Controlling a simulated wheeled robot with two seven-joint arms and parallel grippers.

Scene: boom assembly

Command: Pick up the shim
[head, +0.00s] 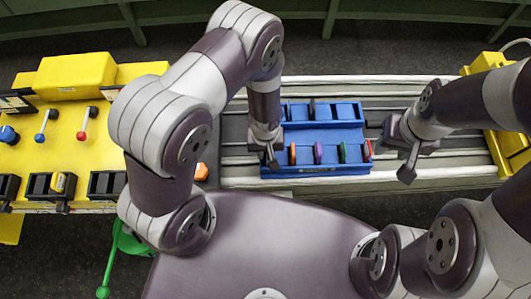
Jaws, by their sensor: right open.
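A blue rack (322,114) sits on the pale grooved bench in the middle of the head view. In its front row stand thin upright discs: orange (292,155), purple (318,153), green (342,152) and red (367,150). I cannot tell which part, if any, is the shim. My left gripper (272,163) points down at the rack's left end, beside the orange disc; its jaw gap is too small to read. My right gripper (407,172) is open and looks empty, to the right of the rack, apart from the red disc.
A yellow panel (60,128) at left holds blue and red levers, black holders (105,184) and a raised yellow block (75,76). An orange part (201,171) lies near the panel's right edge. A green handle (106,270) hangs below. Yellow equipment (508,152) stands at right.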

